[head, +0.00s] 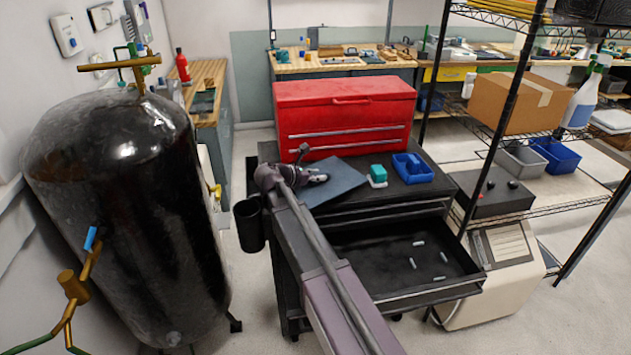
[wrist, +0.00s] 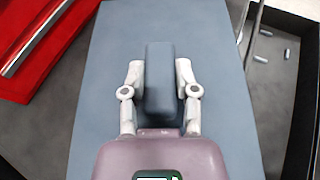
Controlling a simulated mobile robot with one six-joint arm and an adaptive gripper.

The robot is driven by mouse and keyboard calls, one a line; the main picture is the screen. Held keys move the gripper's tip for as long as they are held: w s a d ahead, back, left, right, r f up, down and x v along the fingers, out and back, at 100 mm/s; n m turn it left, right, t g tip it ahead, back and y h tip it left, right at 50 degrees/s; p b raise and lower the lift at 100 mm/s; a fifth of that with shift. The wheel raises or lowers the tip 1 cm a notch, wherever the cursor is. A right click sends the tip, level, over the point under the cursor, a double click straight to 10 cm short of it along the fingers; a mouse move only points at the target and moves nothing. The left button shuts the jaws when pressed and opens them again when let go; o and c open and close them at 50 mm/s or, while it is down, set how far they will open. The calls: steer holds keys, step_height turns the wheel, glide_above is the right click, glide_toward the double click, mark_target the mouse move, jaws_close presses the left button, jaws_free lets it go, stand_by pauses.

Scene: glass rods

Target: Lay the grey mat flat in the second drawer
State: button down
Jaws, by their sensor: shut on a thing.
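The grey mat (head: 343,184) is on or just above the black cart top, at its left part, in front of the red toolbox; I cannot tell whether it touches. My gripper (head: 318,177) is over the mat. In the wrist view my gripper (wrist: 160,82) is shut on a raised grey block in the middle of the mat (wrist: 215,40). The mat looks flat and level. An open drawer (head: 375,265), below the cart's upper drawer front, is pulled out. Several small glass rods (head: 442,257) lie on its dark floor.
The red toolbox (head: 345,105) stands at the back of the cart. A black cup (head: 249,225) hangs at the cart's left side. A wire shelf (head: 540,140) stands to the right.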

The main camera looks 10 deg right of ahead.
steer(key=shift+w, duration=0.85)
steer(key=shift+w, duration=0.3)
steer(key=shift+w+f+b, duration=0.4)
steer(key=shift+f+b, duration=1.5)
steer(key=shift+c, duration=1.7)
jaws_free()
steer(key=shift+r, duration=0.1)
